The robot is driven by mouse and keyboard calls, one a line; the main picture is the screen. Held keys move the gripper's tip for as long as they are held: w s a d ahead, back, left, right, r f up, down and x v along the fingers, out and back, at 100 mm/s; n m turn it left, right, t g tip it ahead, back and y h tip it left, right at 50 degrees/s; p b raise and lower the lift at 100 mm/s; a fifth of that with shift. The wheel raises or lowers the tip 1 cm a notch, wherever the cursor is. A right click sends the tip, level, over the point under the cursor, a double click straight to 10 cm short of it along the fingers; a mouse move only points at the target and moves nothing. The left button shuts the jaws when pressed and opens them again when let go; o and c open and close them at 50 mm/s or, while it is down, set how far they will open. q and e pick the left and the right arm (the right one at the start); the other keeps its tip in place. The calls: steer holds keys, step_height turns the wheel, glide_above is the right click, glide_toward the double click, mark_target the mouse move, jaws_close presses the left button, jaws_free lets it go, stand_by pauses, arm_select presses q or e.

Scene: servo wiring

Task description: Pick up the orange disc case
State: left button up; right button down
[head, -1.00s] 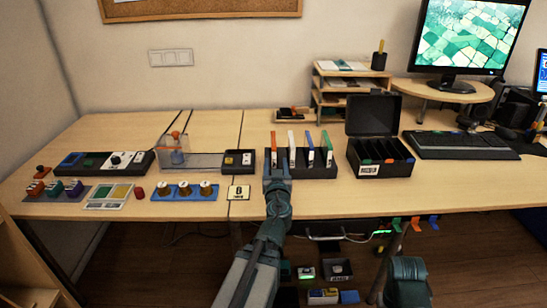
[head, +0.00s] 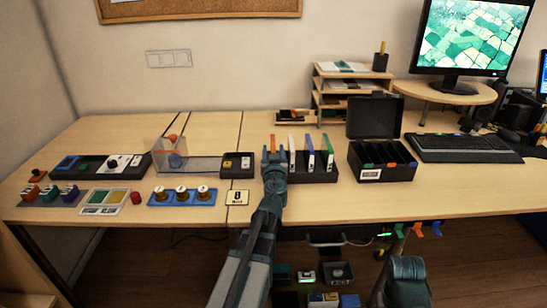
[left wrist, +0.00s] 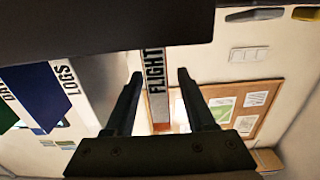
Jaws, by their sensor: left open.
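The orange disc case (head: 273,143) stands upright at the left end of a dark rack (head: 320,177). Only its top shows in the head view; the rest is behind my left gripper (head: 273,158). In the left wrist view, a spine labelled FLIGHT (left wrist: 155,75), with orange at its end, shows between the two fingers of the left gripper (left wrist: 159,73). The fingers are apart, with a gap on each side of the spine. My right gripper is not in view.
White, blue and green cases (head: 327,150) stand to the right in the same rack. An open black box (head: 370,174) stands further right.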

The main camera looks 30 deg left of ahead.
arm_select(q)
steer(key=x, duration=0.3)
steer(key=shift+w+a, duration=0.1)
steer(key=shift+w, duration=0.1)
jaws_close()
